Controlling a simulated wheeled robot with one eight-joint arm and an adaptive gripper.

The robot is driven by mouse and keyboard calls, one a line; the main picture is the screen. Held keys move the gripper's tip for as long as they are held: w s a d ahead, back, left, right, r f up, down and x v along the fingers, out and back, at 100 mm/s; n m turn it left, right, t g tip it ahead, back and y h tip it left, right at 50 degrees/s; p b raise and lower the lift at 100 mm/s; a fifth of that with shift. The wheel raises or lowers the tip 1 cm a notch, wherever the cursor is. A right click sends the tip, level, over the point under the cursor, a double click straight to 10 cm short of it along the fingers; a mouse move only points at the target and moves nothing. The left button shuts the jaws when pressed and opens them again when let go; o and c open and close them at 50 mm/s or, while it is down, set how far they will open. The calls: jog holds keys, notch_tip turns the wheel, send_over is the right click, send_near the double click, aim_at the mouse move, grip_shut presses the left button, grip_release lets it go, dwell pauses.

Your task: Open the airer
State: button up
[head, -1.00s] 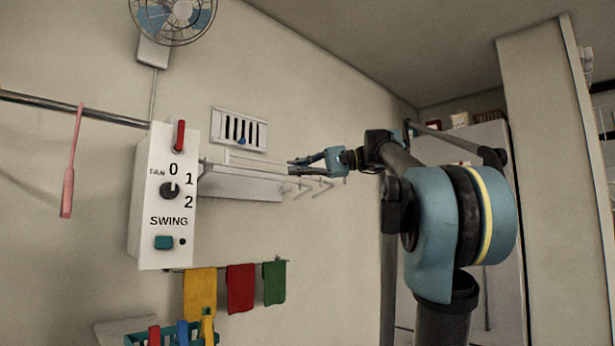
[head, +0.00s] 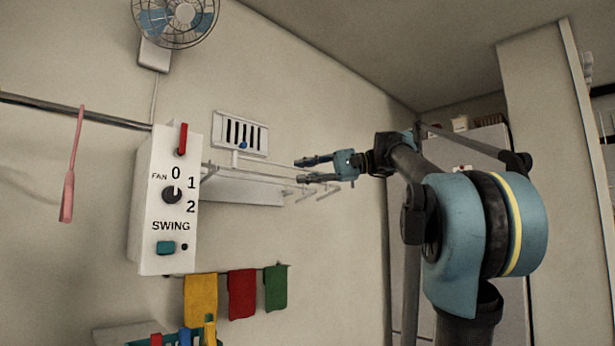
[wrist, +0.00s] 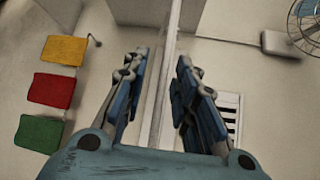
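The airer (head: 245,189) is a pale wall unit with thin rails and a few arms reaching out at its right end. It is in the middle of the head view, below the vent. My gripper (head: 303,170) is at its right end, with its two fingers apart. In the wrist view a long pale bar (wrist: 158,95) runs between the fingers of my gripper (wrist: 160,84). I see gaps beside the bar and no clear grip on it. The far end of the bar is out of the wrist view.
A white fan control box (head: 166,200) stands out at the left. Above the airer is a wall vent (head: 241,135), and a fan (head: 175,18) is higher up. Yellow, red (head: 242,293) and green cloths hang below. A tall cabinet (head: 470,150) is behind my arm.

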jog(key=d+r, duration=0.1)
jog(key=d, duration=1.1)
jog(key=shift+w+r, duration=0.2)
jog(key=shift+r, duration=0.1)
dwell(0.4)
jog(key=s+a+f+h, duration=0.1)
jog(key=s+f+h, duration=0.15)
jog(key=f, duration=0.95)
jog(key=s+f+h, duration=0.2)
jog(key=f+h, duration=0.1)
jog(key=f, duration=0.8)
jog(key=s+a+f+h, duration=0.1)
jog(key=s+f+h, duration=0.1)
jog(key=f, duration=1)
jog(key=s+d+f+h, duration=0.3)
jog(key=f, duration=0.8)
jog(key=s+d+f+n+t+h, duration=0.1)
jog(key=s+d+f+h, duration=0.2)
jog(key=f, duration=0.9)
jog(key=s+d+f+t+h, duration=0.1)
jog(key=s+d+f+h, duration=0.2)
jog(key=f, duration=0.9)
jog(key=shift+s+d+n, duration=0.15)
jog(key=shift+d+n, duration=0.15)
jog(key=shift+d, duration=0.75)
jog(key=shift+f, duration=0.15)
